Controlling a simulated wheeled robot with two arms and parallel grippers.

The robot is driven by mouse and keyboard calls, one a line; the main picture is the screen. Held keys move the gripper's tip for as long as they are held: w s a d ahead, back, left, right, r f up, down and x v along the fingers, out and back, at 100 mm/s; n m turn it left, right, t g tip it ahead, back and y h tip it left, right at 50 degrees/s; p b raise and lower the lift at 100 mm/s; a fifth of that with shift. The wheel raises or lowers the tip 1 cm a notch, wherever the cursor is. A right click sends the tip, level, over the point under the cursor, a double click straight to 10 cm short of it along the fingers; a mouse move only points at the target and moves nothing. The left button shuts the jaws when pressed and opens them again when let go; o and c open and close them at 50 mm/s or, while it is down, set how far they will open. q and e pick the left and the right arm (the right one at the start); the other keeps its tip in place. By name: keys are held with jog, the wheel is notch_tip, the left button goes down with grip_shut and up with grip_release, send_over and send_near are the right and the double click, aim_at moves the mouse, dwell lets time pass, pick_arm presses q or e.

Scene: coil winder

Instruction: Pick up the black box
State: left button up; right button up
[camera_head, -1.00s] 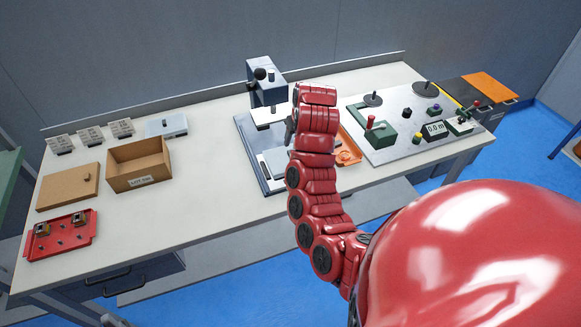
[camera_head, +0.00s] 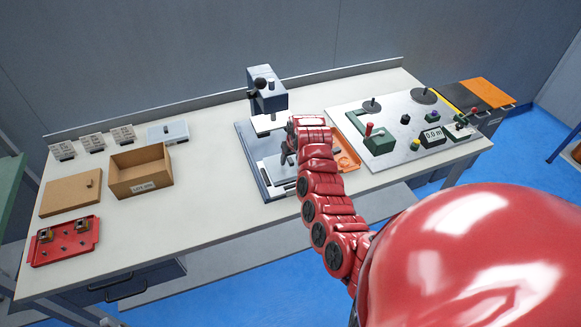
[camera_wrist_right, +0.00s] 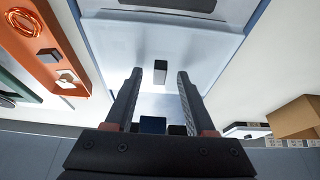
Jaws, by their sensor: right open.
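A small black box (camera_wrist_right: 160,76) with a paler top face shows in the right wrist view, on the pale plate (camera_wrist_right: 112,45) of the bench press. My right gripper (camera_wrist_right: 160,73) is open, its two dark fingers on either side of the box with a gap at each side. In the head view my right gripper (camera_head: 288,154) points down over the press base, and the box cannot be made out there. Another small dark block (camera_wrist_right: 49,55) lies in the orange tray. My left gripper is in neither view.
The press column (camera_head: 266,92) stands just behind my gripper. The orange tray (camera_head: 347,160) and control panel (camera_head: 408,150) are to the right. A cardboard box (camera_head: 140,172), a brown board (camera_head: 70,194) and a red tray (camera_head: 64,242) lie left. The table's front middle is clear.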

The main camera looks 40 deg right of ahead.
jog(key=shift+f, duration=0.15)
grip_shut()
dwell(1.4)
